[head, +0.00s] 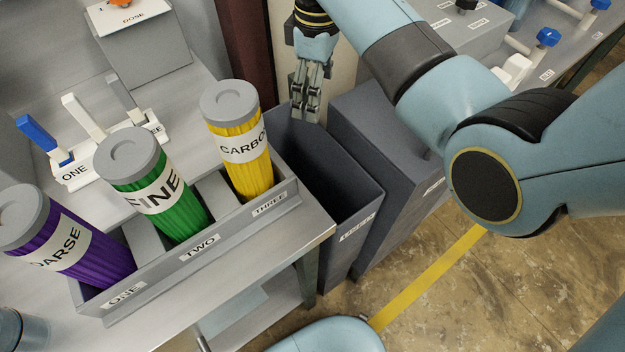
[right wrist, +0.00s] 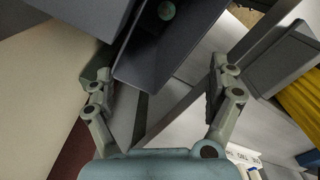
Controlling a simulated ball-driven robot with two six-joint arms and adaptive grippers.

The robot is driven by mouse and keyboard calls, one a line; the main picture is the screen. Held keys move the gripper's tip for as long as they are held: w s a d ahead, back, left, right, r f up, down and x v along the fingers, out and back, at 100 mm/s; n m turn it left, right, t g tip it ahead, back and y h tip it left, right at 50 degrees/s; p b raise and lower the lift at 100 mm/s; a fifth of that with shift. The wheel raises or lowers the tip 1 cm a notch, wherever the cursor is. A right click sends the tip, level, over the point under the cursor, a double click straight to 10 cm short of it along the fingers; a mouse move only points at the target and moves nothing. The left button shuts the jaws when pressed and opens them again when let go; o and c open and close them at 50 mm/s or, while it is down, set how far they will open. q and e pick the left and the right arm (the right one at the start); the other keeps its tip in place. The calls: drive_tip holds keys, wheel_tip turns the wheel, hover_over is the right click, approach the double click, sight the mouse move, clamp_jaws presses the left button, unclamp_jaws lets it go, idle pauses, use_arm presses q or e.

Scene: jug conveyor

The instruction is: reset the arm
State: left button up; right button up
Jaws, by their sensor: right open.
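My right gripper (head: 306,98) hangs fingers-down over the back of an open dark grey bin (head: 335,225), just right of the rack. The right wrist view also shows this gripper (right wrist: 162,88), with its fingers spread wide and nothing between them. The bin (right wrist: 150,65) lies beyond the fingers there, with a round greenish thing (right wrist: 167,10) inside it. My right arm (head: 440,90) reaches in from the right of the head view. My left gripper is not in view.
A grey rack (head: 235,222) on the metal table holds a purple canister (head: 80,240), a green FINE canister (head: 165,200) and a yellow canister (head: 245,155). A closed grey cabinet (head: 400,165) stands right of the bin. Levers (head: 85,118) stand behind the rack.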

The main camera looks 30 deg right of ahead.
drive_tip(key=shift+r, duration=1.25)
